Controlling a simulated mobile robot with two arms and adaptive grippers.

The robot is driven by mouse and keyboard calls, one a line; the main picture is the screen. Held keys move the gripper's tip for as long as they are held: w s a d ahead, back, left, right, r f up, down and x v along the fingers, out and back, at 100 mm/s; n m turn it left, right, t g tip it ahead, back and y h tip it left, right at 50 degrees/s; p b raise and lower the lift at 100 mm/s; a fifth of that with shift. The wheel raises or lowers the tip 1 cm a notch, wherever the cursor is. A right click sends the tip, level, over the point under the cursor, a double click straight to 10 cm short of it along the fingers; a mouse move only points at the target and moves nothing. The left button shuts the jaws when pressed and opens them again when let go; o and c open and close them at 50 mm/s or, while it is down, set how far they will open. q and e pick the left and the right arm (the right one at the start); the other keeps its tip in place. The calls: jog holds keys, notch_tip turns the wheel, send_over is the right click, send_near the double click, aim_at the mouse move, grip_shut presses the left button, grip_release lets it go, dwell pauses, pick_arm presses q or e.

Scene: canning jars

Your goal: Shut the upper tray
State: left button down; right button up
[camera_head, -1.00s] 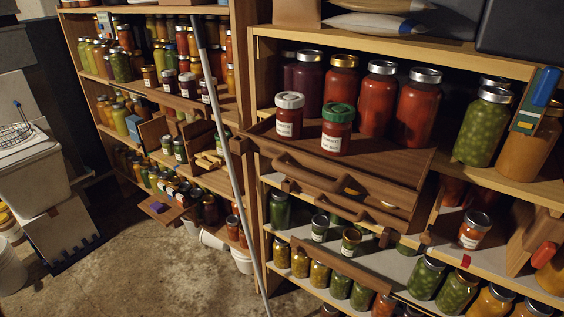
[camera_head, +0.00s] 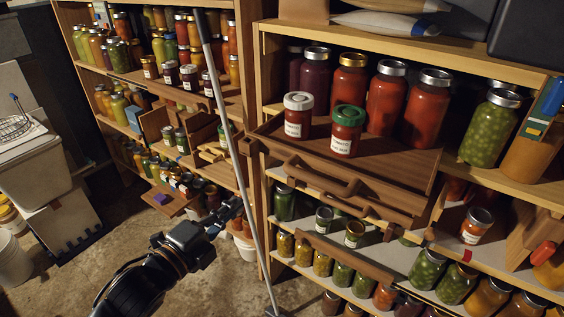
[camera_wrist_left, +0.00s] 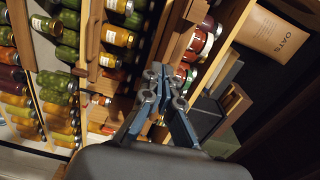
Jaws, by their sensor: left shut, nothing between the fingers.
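The upper tray (camera_head: 390,163) is a brown wooden pull-out tray in the right-hand shelf. It sticks out from the shelf, with a curved wooden handle (camera_head: 318,177) on its front. A white-lidded red jar (camera_head: 297,117) and a green-lidded red jar (camera_head: 345,133) stand upright on it. Another wooden tray front with a handle shows just below it. My left gripper (camera_head: 237,207) is shut and empty, left of the tray and apart from it. It also shows shut in the left wrist view (camera_wrist_left: 164,78). My right gripper is not in view.
A thin grey pole (camera_head: 224,125) stands upright between the two shelves, close to my left gripper. Several jars fill the shelves around the tray. A small wooden tray (camera_head: 172,202) sticks out low on the left shelf. Concrete floor lies open in front.

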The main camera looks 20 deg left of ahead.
pick_arm(q)
jog(key=r, duration=0.2)
jog(key=p, duration=0.5)
send_near(282, 160)
jog(key=shift+m, duration=0.3)
jog(key=x, duration=0.5)
jog(key=shift+w+d+f, duration=0.1)
jog(key=shift+w, duration=0.25)
jog(key=shift+w+d+f, duration=0.15)
jog(key=shift+w+d, duration=0.05)
jog(key=shift+w, duration=0.45)
jog(key=shift+w, duration=0.1)
